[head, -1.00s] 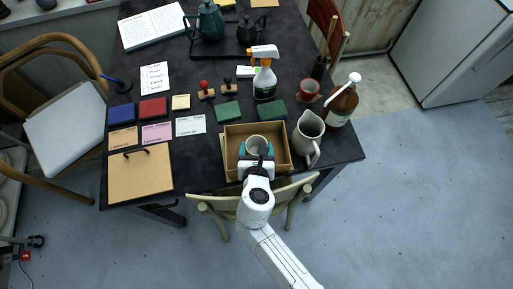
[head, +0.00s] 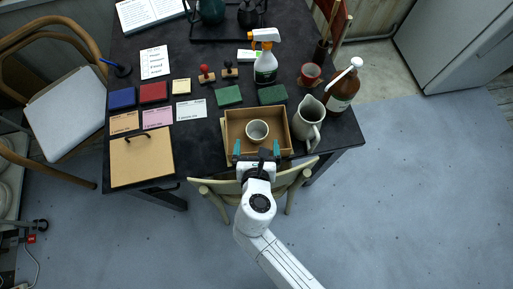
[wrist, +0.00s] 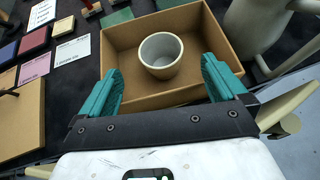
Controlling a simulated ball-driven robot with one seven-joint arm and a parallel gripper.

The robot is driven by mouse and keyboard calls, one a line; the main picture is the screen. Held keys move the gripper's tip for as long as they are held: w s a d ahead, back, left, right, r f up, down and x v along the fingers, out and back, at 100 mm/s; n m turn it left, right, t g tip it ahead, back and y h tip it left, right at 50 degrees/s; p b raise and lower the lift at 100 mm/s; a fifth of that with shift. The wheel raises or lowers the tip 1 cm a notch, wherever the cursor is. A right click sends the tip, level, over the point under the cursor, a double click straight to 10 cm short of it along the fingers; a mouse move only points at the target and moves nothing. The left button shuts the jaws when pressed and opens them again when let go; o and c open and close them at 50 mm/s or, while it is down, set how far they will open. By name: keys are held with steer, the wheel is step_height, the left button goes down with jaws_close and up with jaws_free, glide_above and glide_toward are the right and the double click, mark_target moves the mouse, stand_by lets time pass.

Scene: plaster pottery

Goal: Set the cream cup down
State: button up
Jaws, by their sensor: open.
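The cream cup (head: 257,131) stands upright inside the open brown box (head: 283,117). In the wrist view the cup (wrist: 161,54) rests on the box floor, and the box (wrist: 128,37) walls surround it. My gripper (head: 257,147) is open, with its teal fingers spread wide at the near side of the box. In the wrist view my gripper (wrist: 162,78) has nothing between its fingers, and the cup is beyond them, apart from both.
A cream pitcher (head: 309,122) stands right of the box, with a brown pump bottle (head: 341,92) behind it. Green blocks (head: 229,95) and a spray bottle (head: 265,68) are behind the box. A chair back (head: 219,187) is at the table's near edge.

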steer(key=v, duration=0.5)
steer(key=shift+s+r, duration=0.2)
steer(key=shift+s, duration=0.1)
steer(key=d+m+h, duration=0.1)
steer(key=d+m, duration=0.2)
steer(key=d+m+g+h, duration=0.1)
steer(key=d+m, duration=0.2)
steer(key=d, duration=0.1)
steer(key=w+d+m+g+h, duration=0.1)
steer(key=d+m, duration=0.2)
steer(key=d, duration=0.1)
steer(key=shift+w+d+f+m, duration=0.1)
steer(key=shift+d+f+m, duration=0.2)
steer(key=shift+f, duration=0.1)
steer(key=s+d+m+g+y, duration=0.1)
steer(key=s+d+m+g, duration=0.3)
steer(key=s+d+m, duration=0.4)
steer(key=s+d+m+g+y, duration=0.1)
steer(key=s+d+m+g, duration=0.4)
steer(key=m, duration=1.5)
steer(key=s+d, duration=0.2)
steer(key=d, duration=0.2)
steer(key=shift+s+d, duration=0.35)
steer(key=shift+s, duration=0.05)
steer(key=shift+a, duration=0.1)
